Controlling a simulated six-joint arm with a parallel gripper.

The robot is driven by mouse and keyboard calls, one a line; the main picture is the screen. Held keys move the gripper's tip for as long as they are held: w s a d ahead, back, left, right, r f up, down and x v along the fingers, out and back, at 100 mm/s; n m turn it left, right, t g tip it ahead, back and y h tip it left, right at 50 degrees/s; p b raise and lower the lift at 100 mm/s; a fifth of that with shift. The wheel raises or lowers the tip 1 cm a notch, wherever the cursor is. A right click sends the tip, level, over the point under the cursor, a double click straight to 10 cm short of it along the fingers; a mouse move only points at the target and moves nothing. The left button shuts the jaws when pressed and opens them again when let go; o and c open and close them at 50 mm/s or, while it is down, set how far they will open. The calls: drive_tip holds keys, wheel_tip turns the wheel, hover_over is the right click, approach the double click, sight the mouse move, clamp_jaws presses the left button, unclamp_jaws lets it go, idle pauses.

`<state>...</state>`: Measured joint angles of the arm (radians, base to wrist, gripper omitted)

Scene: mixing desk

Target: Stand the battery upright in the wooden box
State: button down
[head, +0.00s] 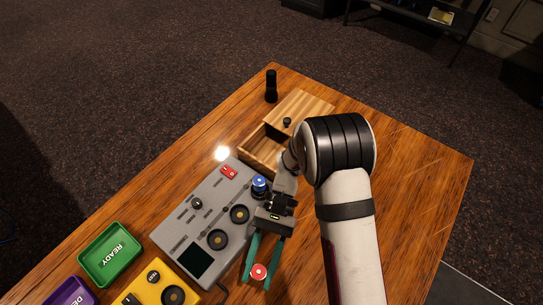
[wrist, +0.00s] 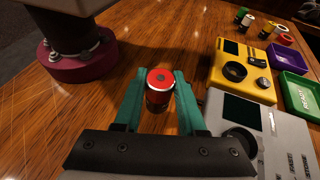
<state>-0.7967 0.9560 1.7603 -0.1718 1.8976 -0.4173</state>
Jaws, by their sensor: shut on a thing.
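In the wrist view the battery (wrist: 157,97) also shows a dark body below the red cap. My gripper (head: 259,279) has green fingers, one on each side of the battery, and is shut on it. The battery looks upright, over the table right of the grey mixer; I cannot tell its height. The wooden box (head: 246,148) stands beyond the mixer, far from my gripper. Its near part is open, and a wooden lid with a black knob (head: 287,122) covers the far part. My arm hides its right side.
The grey mixer (head: 177,227) has a blue-topped object (head: 260,183) at its right edge. A yellow device (head: 153,287), a green READY tray (head: 111,253) and a purple tray (head: 70,292) lie front left. A black cylinder (head: 271,87) stands behind the box. The table's right side is clear.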

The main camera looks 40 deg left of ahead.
drive_tip(key=w+a+r+m+t+y, duration=0.4)
drive_tip(key=w+a+m+y, duration=0.65)
drive_tip(key=m+y, duration=0.3)
drive_tip(key=w+d+r+m+t+y, duration=0.15)
drive_tip(key=w+m+t, duration=0.4)
drive_tip(key=w, duration=0.55)
drive_tip(key=w+d+m+t+y, duration=0.1)
drive_tip(key=w+m+t+y, duration=0.1)
drive_tip(key=w+m+t, duration=0.6)
drive_tip(key=n+g, duration=0.2)
drive_tip(key=n, duration=0.1)
hover_over(272, 157)
drive_tip(key=f, duration=0.6)
drive_tip(key=shift+d+f, duration=0.2)
drive_tip(key=shift+d, duration=0.15)
drive_tip(key=f, duration=0.4)
drive_tip(key=shift+s+a, duration=0.1)
drive_tip(key=shift+a, duration=0.2)
drive_tip(key=shift+f, duration=0.15)
drive_tip(key=shift+f, duration=0.1)
